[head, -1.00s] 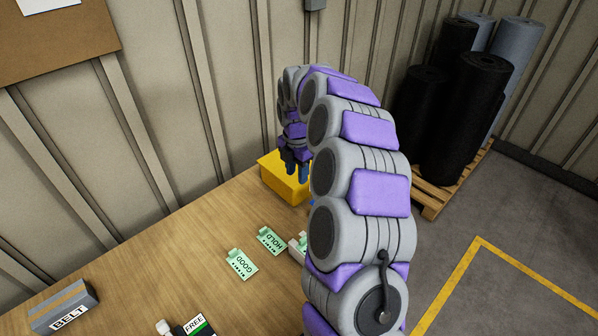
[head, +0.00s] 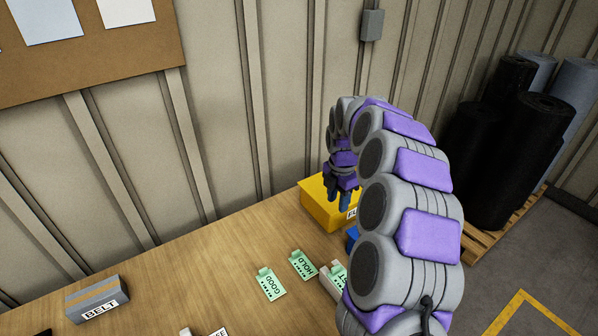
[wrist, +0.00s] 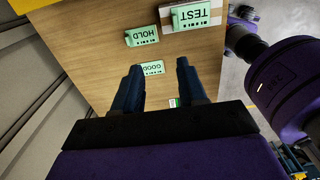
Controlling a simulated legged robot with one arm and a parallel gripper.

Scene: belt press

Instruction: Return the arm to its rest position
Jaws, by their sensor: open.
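My arm arches over the right part of the wooden bench in the head view, with purple and grey links. My gripper (head: 344,200) hangs at its far end, fingers down, in front of the yellow box (head: 318,206) as seen from here. In the wrist view, the two dark fingers of my gripper (wrist: 157,69) are spread apart with nothing between them. Below them lies the green GOOD tag (wrist: 153,68), with the HOLD tag (wrist: 142,37) and the TEST tag (wrist: 192,15) beyond.
The wooden bench (head: 190,285) carries a grey BELT box (head: 98,298) at left, plus the GOOD tag (head: 270,284) and HOLD tag (head: 303,265). A blue item (head: 351,238) is partly hidden by my arm. Dark rolls (head: 500,150) stand on a pallet at right. The ribbed wall is behind.

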